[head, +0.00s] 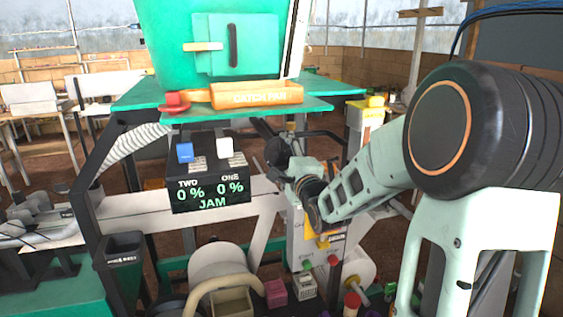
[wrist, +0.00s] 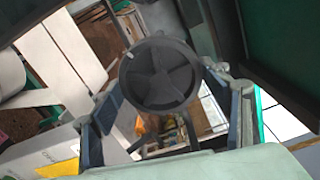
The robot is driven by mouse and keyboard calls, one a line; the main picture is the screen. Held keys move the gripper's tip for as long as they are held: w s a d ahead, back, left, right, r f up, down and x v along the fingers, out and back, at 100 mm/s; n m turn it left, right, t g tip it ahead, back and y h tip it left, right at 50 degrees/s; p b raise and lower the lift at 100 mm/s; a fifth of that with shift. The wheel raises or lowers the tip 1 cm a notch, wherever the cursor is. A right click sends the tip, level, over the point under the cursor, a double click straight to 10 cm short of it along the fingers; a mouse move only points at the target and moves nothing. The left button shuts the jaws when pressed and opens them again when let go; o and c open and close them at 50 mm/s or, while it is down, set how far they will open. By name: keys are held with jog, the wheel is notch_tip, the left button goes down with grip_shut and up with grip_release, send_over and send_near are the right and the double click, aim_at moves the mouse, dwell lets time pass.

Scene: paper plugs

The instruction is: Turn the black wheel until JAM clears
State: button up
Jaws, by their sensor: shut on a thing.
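The black wheel (wrist: 160,74) fills the middle of the wrist view, a round dark disc with spokes. My gripper (wrist: 165,98) has a finger on each side of it and is shut on it. In the head view my gripper (head: 287,168) is at the right of the display, below the green shelf. There the wheel is small, dark and hard to separate from the fingers.
A blue switch (head: 185,152) and a white switch (head: 224,146) sit on top of the display. An orange tray (head: 257,96) and a red knob (head: 174,102) are on the green shelf (head: 140,97) above. Boxes and small containers crowd the space below my arm.

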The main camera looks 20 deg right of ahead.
aim_at(282, 155)
jog(key=n+b, duration=0.5)
jog(key=n, duration=0.1)
jog(key=shift+f, duration=0.1)
jog(key=shift+n+b, duration=0.3)
jog(key=shift+n, duration=0.5)
jog(key=o, duration=1.2)
jog(key=shift+c, duration=0.2)
jog(key=shift+s+p, duration=0.55)
jog(key=shift+s, duration=1.5)
